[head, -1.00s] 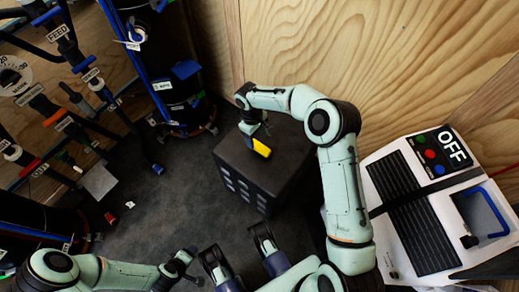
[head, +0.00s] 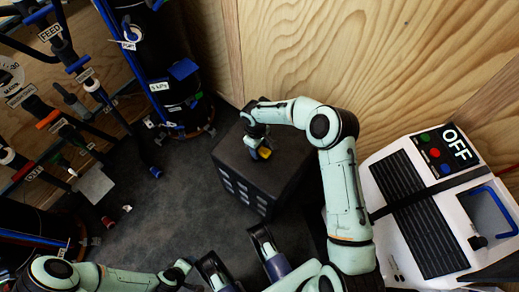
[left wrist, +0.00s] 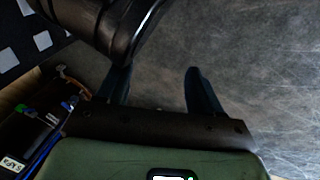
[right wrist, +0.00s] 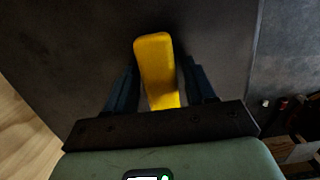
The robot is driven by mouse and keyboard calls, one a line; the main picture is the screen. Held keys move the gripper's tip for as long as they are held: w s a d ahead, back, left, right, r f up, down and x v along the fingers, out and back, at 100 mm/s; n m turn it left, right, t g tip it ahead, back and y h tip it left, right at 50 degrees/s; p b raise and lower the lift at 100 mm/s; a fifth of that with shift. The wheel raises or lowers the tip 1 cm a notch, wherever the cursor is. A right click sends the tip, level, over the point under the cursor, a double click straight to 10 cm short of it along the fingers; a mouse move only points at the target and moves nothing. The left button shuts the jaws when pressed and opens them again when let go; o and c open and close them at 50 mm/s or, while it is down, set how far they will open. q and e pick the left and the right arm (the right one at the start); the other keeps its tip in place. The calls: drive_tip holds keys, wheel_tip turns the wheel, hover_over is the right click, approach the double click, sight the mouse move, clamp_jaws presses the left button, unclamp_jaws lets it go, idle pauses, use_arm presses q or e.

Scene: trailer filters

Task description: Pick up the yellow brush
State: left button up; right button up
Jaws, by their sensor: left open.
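The yellow brush (right wrist: 158,70) lies between the two fingers of my right gripper (right wrist: 161,75) in the right wrist view. The fingers stand close along both its sides; I cannot tell whether they press on it. In the head view the brush (head: 264,153) shows as a small yellow patch at the top of a dark box (head: 287,170), partly covered by my right gripper (head: 258,133). I cannot tell whether it rests on the box. My left gripper (left wrist: 155,85) is open and empty, low at the left in the head view.
A white machine marked OFF (head: 418,215) with a blue handle stands at the right. A wooden wall (head: 350,50) rises behind the box. Dark cylinders (head: 165,75) and a labelled rack (head: 60,90) stand at the left. The grey floor (head: 165,205) between is mostly clear.

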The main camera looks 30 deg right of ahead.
sight(261, 148)
drive_tip(key=c, duration=0.7)
drive_tip(key=shift+r, duration=0.1)
wheel_tip(261, 148, up, 6)
drive_tip(key=shift+r+p, duration=0.1)
drive_tip(key=shift+p, duration=0.7)
use_arm(q)
drive_tip(key=s+d+r+h+p, duration=0.1)
drive_tip(key=s+d+r+p, duration=0.1)
drive_tip(key=r, duration=0.3)
drive_tip(key=shift+s+d+r+m+g+p, duration=0.35)
drive_tip(key=shift+d+r+g+p, duration=0.1)
drive_tip(key=shift+d, duration=0.1)
use_arm(e)
wheel_tip(261, 148, up, 14)
drive_tip(key=shift+f, duration=0.2)
